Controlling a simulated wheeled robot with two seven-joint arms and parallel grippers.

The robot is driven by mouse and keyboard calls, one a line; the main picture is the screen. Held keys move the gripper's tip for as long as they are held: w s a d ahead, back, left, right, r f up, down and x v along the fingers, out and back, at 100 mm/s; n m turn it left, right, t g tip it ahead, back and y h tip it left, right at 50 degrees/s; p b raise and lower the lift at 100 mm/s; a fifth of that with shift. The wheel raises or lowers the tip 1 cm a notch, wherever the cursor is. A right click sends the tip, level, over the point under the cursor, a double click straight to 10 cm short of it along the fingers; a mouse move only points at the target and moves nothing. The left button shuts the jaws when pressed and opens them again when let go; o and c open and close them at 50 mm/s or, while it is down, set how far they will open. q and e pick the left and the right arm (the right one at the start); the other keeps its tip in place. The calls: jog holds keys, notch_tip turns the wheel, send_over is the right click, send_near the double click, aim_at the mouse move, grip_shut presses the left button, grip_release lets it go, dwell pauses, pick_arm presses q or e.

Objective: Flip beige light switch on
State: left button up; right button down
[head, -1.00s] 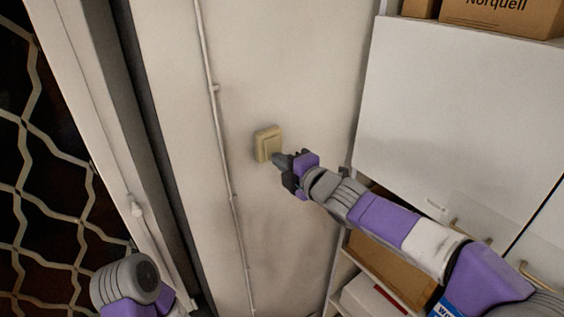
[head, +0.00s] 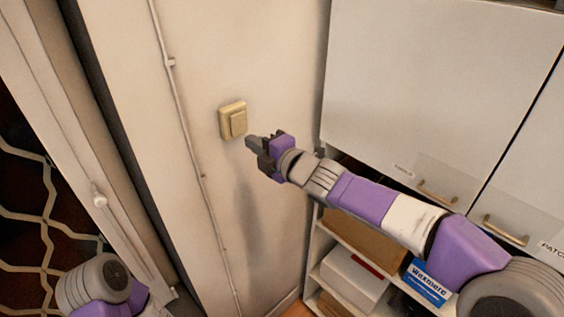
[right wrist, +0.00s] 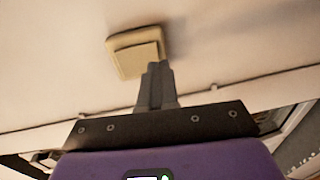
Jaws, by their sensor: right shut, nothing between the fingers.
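The beige light switch (head: 233,121) is a square plate with a raised rocker, fixed to the pale wall left of the cabinet. It also shows in the right wrist view (right wrist: 124,57), just beyond the fingertips. My right gripper (head: 250,141) is shut and empty, at the lower right of the switch, its fingers pointing at it. In the right wrist view the shut fingertips (right wrist: 158,66) overlap the rocker's lower right edge; I cannot tell whether they touch it. My left gripper is out of view; only part of my left arm shows at the lower left.
A thin conduit (head: 187,118) runs down the wall left of the switch. A white cabinet (head: 430,80) stands at the right, above shelves with boxes (head: 352,277). A metal lattice (head: 25,213) is at the far left. The wall around the switch is bare.

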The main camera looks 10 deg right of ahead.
jog(key=f+v, duration=0.2)
jog(key=v, duration=0.8)
jog(key=shift+s+d, duration=0.2)
jog(key=shift+s, duration=0.2)
